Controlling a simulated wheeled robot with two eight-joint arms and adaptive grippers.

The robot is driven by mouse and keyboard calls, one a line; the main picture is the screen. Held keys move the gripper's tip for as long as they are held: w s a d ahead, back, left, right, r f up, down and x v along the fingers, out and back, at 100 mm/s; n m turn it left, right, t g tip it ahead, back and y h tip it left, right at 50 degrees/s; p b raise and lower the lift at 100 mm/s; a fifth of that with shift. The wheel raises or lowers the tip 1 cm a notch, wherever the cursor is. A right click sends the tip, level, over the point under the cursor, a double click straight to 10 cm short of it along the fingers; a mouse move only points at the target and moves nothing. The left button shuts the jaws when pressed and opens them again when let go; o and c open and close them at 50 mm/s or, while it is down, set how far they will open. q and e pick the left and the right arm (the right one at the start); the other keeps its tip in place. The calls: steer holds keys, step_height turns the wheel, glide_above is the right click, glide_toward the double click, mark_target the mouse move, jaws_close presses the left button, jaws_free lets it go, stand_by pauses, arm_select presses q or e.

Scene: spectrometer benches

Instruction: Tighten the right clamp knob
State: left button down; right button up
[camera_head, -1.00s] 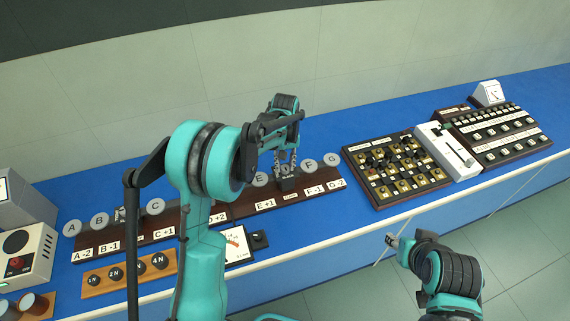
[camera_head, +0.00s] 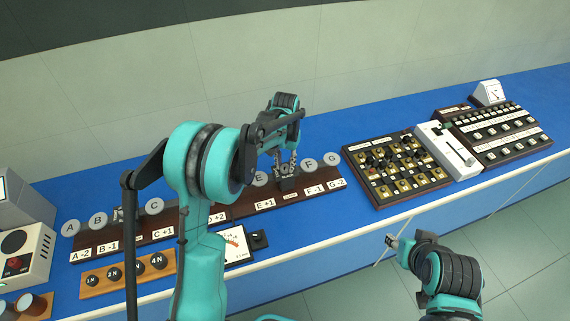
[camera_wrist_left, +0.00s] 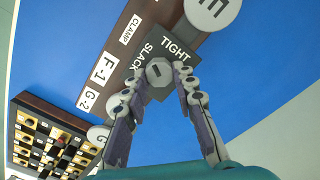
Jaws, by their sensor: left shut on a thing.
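The right clamp knob (camera_wrist_left: 159,72) is a grey many-sided knob on a dark block (camera_wrist_left: 178,43) marked TIGHT and SLACK in the left wrist view. A short dark line marks the knob's face. My left gripper (camera_head: 287,168) is over this block in the head view, between discs E and F. Its fingers (camera_wrist_left: 158,88) are shut on the knob, one on each side. In the head view the fingers partly hide the knob. My right gripper (camera_head: 396,244) is low in front of the bench, away from the clamp; its jaws are too small to judge.
Disc E (camera_head: 260,179) and disc F (camera_head: 309,167) flank the clamp on the brown rail (camera_head: 240,209). A board of brass-coloured terminals (camera_head: 371,197) stands to the right. My left arm hides part of the rail. Blue bench top is clear behind the rail.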

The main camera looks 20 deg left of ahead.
mark_target(286, 167)
arm_select(q)
steer(key=m, duration=0.6)
steer(key=shift+m, duration=0.3)
steer(key=m, duration=0.5)
steer(key=shift+d+b, duration=0.1)
steer(key=shift+b, duration=0.3)
steer(key=shift+m, duration=0.4)
steer(key=c, duration=1.2)
jaws_free()
steer(key=shift+r, duration=0.1)
step_height(286, 167, up, 12)
steer(key=shift+s, duration=0.1)
